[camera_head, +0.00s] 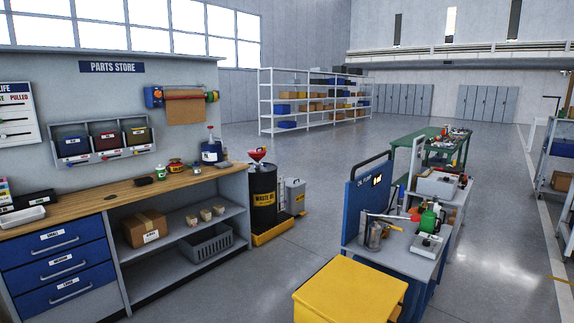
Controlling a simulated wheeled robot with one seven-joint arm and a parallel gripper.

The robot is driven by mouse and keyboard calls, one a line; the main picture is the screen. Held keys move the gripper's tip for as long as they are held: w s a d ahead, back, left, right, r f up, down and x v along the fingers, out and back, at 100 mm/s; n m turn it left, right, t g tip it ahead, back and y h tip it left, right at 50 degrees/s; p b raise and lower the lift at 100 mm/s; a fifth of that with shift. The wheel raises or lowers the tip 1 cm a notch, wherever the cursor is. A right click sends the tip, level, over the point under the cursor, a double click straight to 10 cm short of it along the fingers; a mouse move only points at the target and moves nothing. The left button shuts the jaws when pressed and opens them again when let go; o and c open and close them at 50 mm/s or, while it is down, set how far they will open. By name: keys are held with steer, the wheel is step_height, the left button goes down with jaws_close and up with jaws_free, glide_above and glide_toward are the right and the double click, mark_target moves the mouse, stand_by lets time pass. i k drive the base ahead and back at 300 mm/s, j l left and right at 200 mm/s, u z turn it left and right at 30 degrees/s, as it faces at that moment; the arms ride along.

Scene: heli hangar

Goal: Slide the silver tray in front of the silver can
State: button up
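A silver can (375,236), cylindrical and upright, stands at the left of the grey top of a blue cart (402,251). A thin red-tipped rod or handle is by its top. A low silver-grey tray-like piece (428,246) lies to the right of the can, towards the right edge of the same top, with something small on it. The two look apart. It is too small to tell for sure that this is the silver tray. My gripper is not in view.
A green container (430,218) stands behind the tray-like piece. A blue upright panel (368,200) rises along the cart's left side. A yellow flat-topped block (350,291) stands in front. A black drum (263,197) is left; open floor (315,208) lies between.

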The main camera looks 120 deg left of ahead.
mark_target(224, 164)
steer(key=u, duration=4.2)
steer(key=i+j+u, duration=0.6)
steer(key=i, duration=0.25)
steer(key=i+j+u, duration=0.1)
steer(key=i+u, duration=0.2)
steer(key=i, duration=0.2)
steer(key=i+u, duration=0.3)
steer(key=i, duration=0.15)
steer(key=i+l+z, duration=0.1)
steer(key=i+z, duration=1.05)
steer(key=i+j+z, duration=0.25)
steer(key=z, duration=0.15)
steer(key=i+l+z, duration=0.15)
steer(key=i+z, duration=0.6)
steer(key=i, duration=0.25)
steer(key=i+l+u, duration=0.2)
steer(key=i+u, duration=0.15)
steer(key=i+l+u, duration=0.7)
